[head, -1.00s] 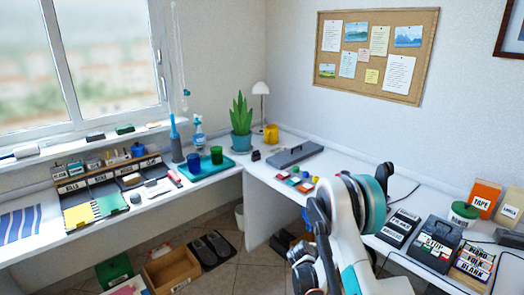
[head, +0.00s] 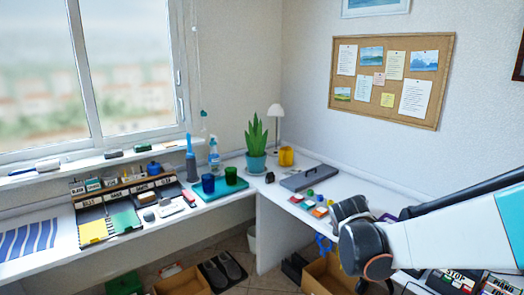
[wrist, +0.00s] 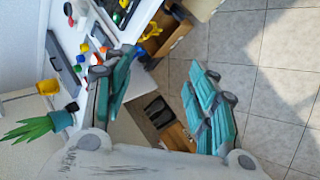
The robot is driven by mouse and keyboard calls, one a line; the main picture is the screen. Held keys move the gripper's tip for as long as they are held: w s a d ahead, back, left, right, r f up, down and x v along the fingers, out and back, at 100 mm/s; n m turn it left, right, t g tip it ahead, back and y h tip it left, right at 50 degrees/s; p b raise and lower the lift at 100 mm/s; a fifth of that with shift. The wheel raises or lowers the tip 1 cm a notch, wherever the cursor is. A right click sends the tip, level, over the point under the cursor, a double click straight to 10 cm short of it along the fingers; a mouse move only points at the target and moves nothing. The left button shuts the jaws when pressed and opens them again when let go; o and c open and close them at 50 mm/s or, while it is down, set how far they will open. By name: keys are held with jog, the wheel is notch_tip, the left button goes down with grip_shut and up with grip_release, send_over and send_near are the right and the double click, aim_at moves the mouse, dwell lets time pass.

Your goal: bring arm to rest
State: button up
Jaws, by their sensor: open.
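My gripper (wrist: 162,68) shows in the wrist view with its two teal-padded fingers spread wide apart. Nothing is between them but the view of the floor and boxes beyond. In the head view my arm (head: 455,243) reaches in from the right edge over the right-hand desk. Its dark rounded joint is in front of the desk's front edge. The fingers cannot be made out in the head view.
The white desk (head: 275,215) carries a grey case (head: 311,178), small coloured pieces and a potted plant (head: 255,140). A teal tray (head: 215,190) holds two cups. A cardboard box (head: 318,275) stands on the floor below. Tiled floor (wrist: 255,75) is clear at right in the wrist view.

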jog(key=s+a+r+m+y, duration=0.2)
jog(key=s+m, duration=0.4)
jog(key=s, duration=0.7)
jog(key=s+a+r+m+y, duration=0.2)
jog(key=s+a+r+m, duration=0.2)
jog(key=s, duration=0.9)
jog(key=m, duration=0.2)
jog(key=shift+s+a+r+m+t, duration=0.25)
jog(key=shift+s+r+m+t, duration=0.15)
